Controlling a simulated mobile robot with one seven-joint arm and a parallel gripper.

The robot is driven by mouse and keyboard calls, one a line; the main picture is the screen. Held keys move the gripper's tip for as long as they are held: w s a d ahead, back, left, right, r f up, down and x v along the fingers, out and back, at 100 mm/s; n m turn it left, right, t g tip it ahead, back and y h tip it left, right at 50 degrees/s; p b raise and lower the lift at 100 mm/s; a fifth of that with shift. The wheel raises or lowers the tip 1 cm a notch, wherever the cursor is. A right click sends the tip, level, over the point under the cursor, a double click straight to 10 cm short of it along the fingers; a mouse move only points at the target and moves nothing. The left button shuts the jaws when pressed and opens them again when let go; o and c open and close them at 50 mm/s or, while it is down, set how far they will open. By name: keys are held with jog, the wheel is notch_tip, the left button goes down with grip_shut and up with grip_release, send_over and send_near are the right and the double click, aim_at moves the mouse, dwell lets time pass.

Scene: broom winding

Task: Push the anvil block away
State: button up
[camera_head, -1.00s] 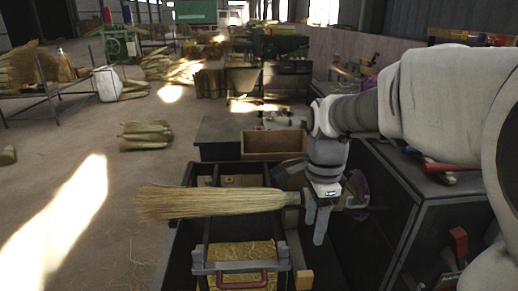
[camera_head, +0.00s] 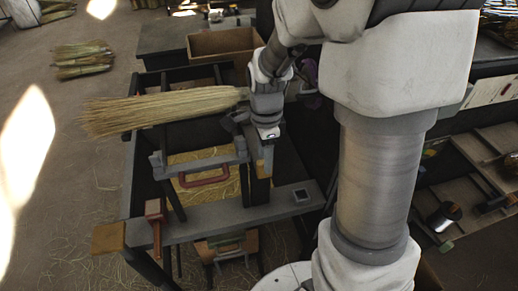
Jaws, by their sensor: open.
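I cannot tell for sure which piece is the anvil block. A small orange-tan block (camera_head: 265,160) shows just below my gripper, at the right end of the grey clamp frame. A larger tan block (camera_head: 108,238) sits on the left end of the grey bench beam. My gripper (camera_head: 256,165) points down with its fingers open, beside the right end of the straw broom (camera_head: 160,108). Its fingertips are partly lost against the dark frame, and I cannot tell whether they touch the small block.
The clamp frame (camera_head: 190,158) has a red handle (camera_head: 205,178) over straw. The grey beam (camera_head: 215,216) crosses in front, with a red-and-wood tool (camera_head: 155,215) on it. A wooden box (camera_head: 222,42) stands behind. Shelves with tools (camera_head: 450,190) are at right. Open floor lies left.

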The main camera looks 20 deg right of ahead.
jog(key=shift+f, duration=1.2)
grip_shut()
dwell(0.6)
